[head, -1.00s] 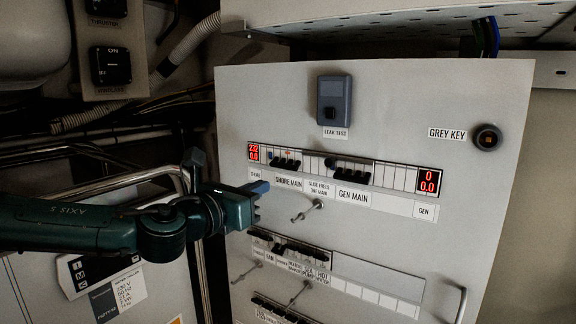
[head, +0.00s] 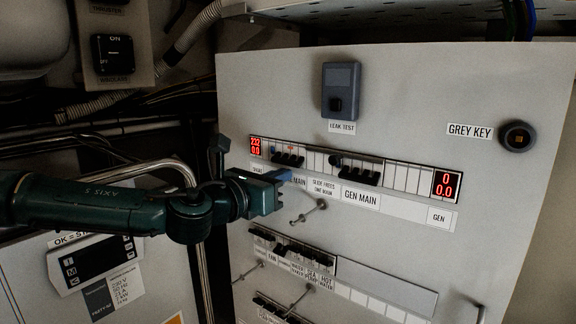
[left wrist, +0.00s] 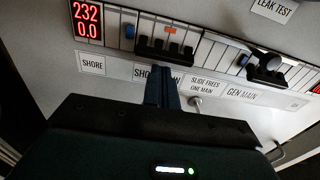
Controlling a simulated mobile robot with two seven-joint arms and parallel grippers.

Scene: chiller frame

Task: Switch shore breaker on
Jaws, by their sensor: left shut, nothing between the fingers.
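The shore main breaker (head: 288,159) is a group of black toggles in the upper breaker row of the grey panel. It also shows in the left wrist view (left wrist: 165,48), with its toggles hanging down and a blue part and an orange mark by it. My left gripper (head: 284,176) is shut and empty, its fingertips just below this breaker and over the SHORE MAIN label. In the left wrist view the fingers (left wrist: 162,88) point up at the toggles, with a small gap seeming to remain. The gen main breaker (head: 355,174) sits to the right. My right gripper is not in view.
A slide rod with a knob (head: 321,204) sits below the row. Red displays read 232 and 0.0 (head: 256,147), and 0 and 0.0 (head: 446,184). A leak test box (head: 341,91) and grey key switch (head: 518,137) are above. Lower breakers (head: 290,252) lie below the gripper.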

